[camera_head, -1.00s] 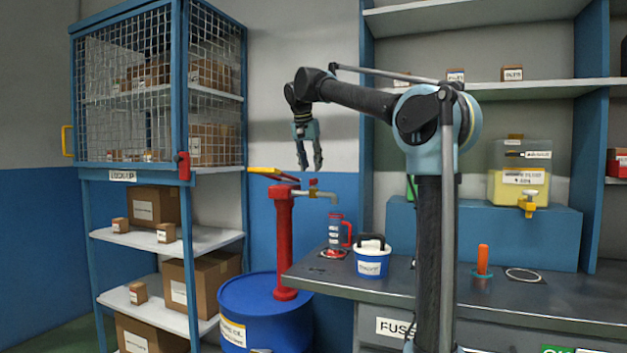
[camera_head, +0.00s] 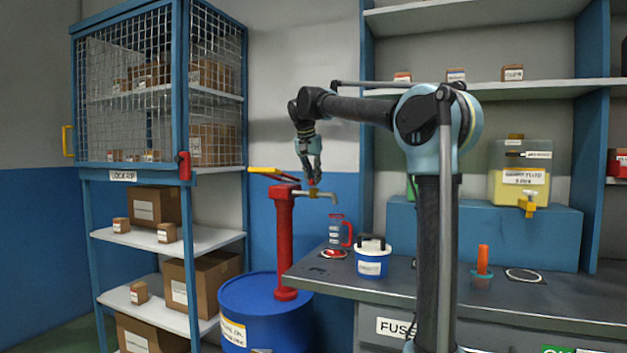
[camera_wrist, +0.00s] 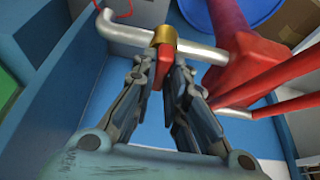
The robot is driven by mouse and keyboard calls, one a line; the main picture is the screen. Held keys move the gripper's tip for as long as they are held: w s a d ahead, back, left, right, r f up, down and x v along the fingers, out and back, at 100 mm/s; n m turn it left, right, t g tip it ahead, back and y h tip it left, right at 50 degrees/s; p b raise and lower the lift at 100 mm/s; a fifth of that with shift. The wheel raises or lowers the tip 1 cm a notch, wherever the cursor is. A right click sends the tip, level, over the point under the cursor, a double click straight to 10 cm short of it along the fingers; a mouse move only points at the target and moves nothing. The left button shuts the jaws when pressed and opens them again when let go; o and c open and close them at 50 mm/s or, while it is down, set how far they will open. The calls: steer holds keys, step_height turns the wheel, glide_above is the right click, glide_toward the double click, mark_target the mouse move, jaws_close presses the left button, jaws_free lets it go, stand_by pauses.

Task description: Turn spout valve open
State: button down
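The spout valve has a brass body (camera_wrist: 163,36) on a grey bent spout pipe (camera_wrist: 115,31) and a small red handle (camera_wrist: 164,55). In the head view, the spout (camera_head: 322,193) sticks out to the right from the top of the red drum pump (camera_head: 284,240). My gripper (camera_head: 313,180) points down at the valve from above. In the wrist view, my gripper's fingertips (camera_wrist: 164,68) lie on both sides of the red handle, with no clear gap. The handle's lower end is partly hidden between the fingers.
The pump stands on a blue drum (camera_head: 262,300). A yellow-ended pump lever (camera_head: 262,170) lies just left of the valve. A clear jug with red handle (camera_head: 336,232) and a white-and-blue bucket (camera_head: 371,262) stand on the bench (camera_head: 430,290) at right. The caged shelf (camera_head: 130,120) stands left.

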steer(key=shift+n, duration=0.4)
steer(key=n+y, duration=0.1)
steer(key=n, duration=0.2)
steer(key=shift+d+n+y, duration=0.15)
steer(key=shift+n+y, duration=0.15)
steer(key=shift+y, duration=0.1)
steer(key=n+y, duration=0.1)
steer(key=n, duration=0.3)
steer(key=shift+d+n+y, duration=0.1)
steer(key=shift+n+y, duration=0.2)
steer(key=shift+y, duration=0.1)
steer(key=n+g+y, duration=0.1)
steer(key=n, duration=0.3)
steer(key=shift+w+d, duration=0.1)
steer(key=shift+n+g+y, duration=0.3)
steer(key=shift+n+g, duration=0.1)
steer(key=shift+n, duration=0.85)
steer(key=shift+n+g+y, duration=0.3)
steer(key=shift+n+g, duration=0.1)
steer(key=shift+n, duration=0.85)
steer(key=shift+w, duration=0.1)
steer(key=c, duration=1.6)
jaws_free()
steer(key=shift+d, duration=0.1)
